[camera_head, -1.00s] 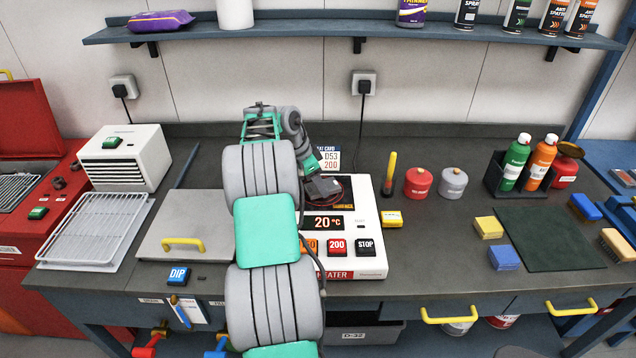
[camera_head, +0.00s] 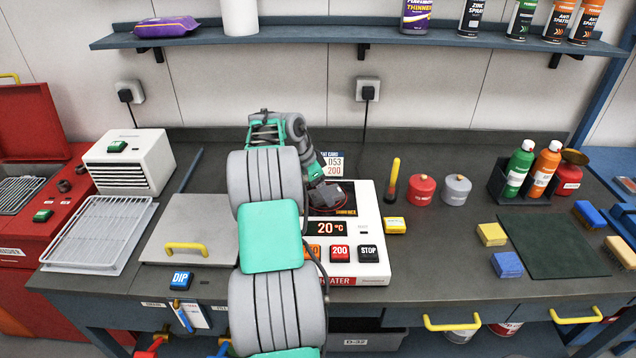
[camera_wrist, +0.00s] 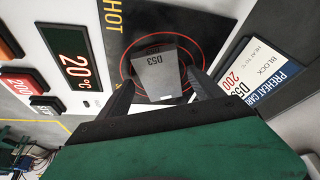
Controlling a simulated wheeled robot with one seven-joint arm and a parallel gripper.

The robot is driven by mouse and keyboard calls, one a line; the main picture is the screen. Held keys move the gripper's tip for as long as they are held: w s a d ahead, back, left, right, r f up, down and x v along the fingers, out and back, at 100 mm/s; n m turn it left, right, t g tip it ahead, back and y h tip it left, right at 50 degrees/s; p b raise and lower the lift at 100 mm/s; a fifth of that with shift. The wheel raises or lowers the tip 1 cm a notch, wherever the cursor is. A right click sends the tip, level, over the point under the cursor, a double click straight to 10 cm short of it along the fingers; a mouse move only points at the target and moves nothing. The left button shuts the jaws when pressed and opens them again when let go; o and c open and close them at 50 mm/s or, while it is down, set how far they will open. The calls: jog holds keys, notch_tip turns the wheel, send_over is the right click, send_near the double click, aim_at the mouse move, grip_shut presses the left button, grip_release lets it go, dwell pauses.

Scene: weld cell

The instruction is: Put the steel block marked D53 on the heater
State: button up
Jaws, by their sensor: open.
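The steel block marked D53 (camera_wrist: 158,76) is grey and sits over the red ring on the heater's dark hot plate (camera_wrist: 122,45) in the wrist view. My gripper (camera_wrist: 160,84) is open, with one finger on each side of the block. Small gaps seem to show beside it. I cannot tell for sure whether the block's underside touches the plate. In the head view the white heater (camera_head: 372,225) reads 20 °C, and my gripper (camera_head: 326,195) is over its plate. My arm hides the block and part of the heater there.
A preheat card (camera_head: 334,165) reading D53 and 200 stands behind the heater. A yellow-handled tool (camera_head: 393,180) and red (camera_head: 422,190) and grey (camera_head: 456,190) canisters stand to its right. A lidded dip tank (camera_head: 188,225) lies left. A green mat (camera_head: 555,245) is far right.

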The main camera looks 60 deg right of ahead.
jog(key=p+v, duration=0.2)
jog(key=v, duration=1)
jog(key=w+a+r+n+t, duration=0.1)
jog(key=w+a+r+n, duration=0.15)
jog(key=a, duration=0.25)
jog(key=w+a+r+n+t+h, duration=0.1)
jog(key=w+a+n, duration=0.2)
jog(key=w+a, duration=0.15)
jog(key=w+a+r+n+t, duration=0.1)
jog(key=w+a+r+n, duration=0.15)
jog(key=a, duration=0.25)
jog(key=w+a+n+t, duration=0.15)
jog(key=a+n, duration=0.45)
jog(key=a, duration=0.7)
jog(key=s+a+f+n+t+y, duration=0.1)
jog(key=s+a+f+n, duration=0.1)
jog(key=a, duration=0.6)
jog(key=s+a+f+n+y, duration=0.2)
jog(key=s+a+n, duration=0.1)
jog(key=a+n, duration=0.3)
jog(key=s+a+f+n+t+y, duration=0.1)
jog(key=s+a+f+n, duration=0.1)
jog(key=a, duration=0.8)
jog(key=shift+s+a+f+n+t, duration=0.2)
jog(key=shift+s+a+n+t, duration=0.2)
jog(key=shift+s+n, duration=0.6)
jog(key=shift+w, duration=0.1)
